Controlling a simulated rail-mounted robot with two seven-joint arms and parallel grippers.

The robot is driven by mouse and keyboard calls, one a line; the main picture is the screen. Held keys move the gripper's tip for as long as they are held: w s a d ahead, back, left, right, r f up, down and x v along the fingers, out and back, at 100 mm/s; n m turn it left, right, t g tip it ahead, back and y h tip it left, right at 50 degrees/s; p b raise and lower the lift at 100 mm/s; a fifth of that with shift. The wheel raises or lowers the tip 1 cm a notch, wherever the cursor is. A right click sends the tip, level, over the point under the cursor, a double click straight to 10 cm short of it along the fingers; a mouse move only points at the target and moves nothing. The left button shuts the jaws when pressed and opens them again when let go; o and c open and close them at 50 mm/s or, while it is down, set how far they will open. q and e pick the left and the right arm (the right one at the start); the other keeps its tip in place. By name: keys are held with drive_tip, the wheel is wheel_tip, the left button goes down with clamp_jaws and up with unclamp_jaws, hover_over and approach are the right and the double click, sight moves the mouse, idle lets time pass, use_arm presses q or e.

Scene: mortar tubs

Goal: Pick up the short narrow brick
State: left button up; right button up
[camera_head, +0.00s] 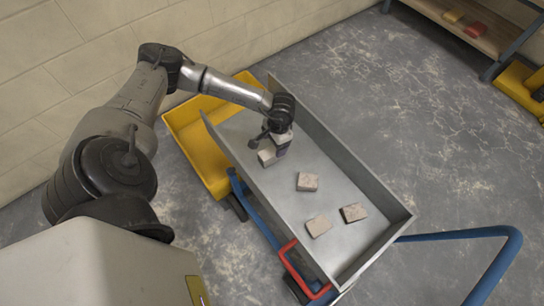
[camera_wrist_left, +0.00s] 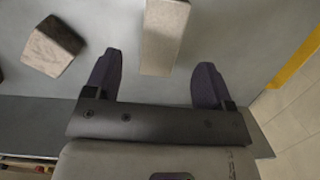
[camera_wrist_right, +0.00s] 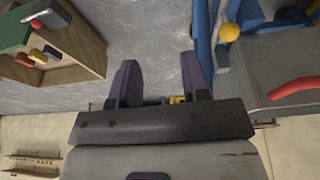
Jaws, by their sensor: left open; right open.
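A pale grey narrow brick (camera_head: 267,157) lies in the metal tray at my left gripper (camera_head: 274,143), which partly hides it. In the left wrist view this brick (camera_wrist_left: 163,35) reaches between the two open fingers of the left gripper (camera_wrist_left: 158,62), apart from both. It may be the short narrow brick; its full length does not show. Three other bricks lie in the tray: one nearest the gripper (camera_head: 307,182), one lower (camera_head: 319,225) and one at the right (camera_head: 354,212). My right gripper (camera_wrist_right: 160,62) is open and empty, away from the bricks.
The grey tray (camera_head: 345,148) has raised walls around the bricks and sits on a blue-framed cart with a red handle (camera_head: 289,262). A yellow tub (camera_head: 202,150) stands beside it, near the block wall. A shelf (camera_head: 480,28) stands at upper right.

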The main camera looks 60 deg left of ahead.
sight(272, 151)
use_arm(q)
drive_tip(key=shift+s+d+f, duration=0.1)
drive_tip(key=shift+d+f, duration=0.05)
drive_tip(key=shift+f, duration=0.6)
drive_tip(key=shift+s+a+f+b, duration=0.1)
drive_tip(key=shift+a+f+b, duration=0.15)
drive_tip(key=shift+f+b, duration=0.25)
drive_tip(key=f+b, duration=0.2)
drive_tip(key=f, duration=0.2)
drive_tip(key=shift+s+d+b, duration=0.2)
drive_tip(key=shift+s+b, duration=0.1)
drive_tip(key=shift+b, duration=0.1)
drive_tip(key=shift+a, duration=0.1)
use_arm(e)
wheel_tip(272, 151, down, 4)
drive_tip(key=shift+d+f, duration=0.1)
drive_tip(key=shift+d, duration=0.05)
use_arm(q)
drive_tip(key=shift+f, duration=0.2)
use_arm(e)
drive_tip(key=shift+f, duration=0.15)
drive_tip(key=shift+d, duration=0.15)
use_arm(q)
drive_tip(key=c, duration=1.3)
use_arm(e)
drive_tip(key=shift+a, duration=0.2)
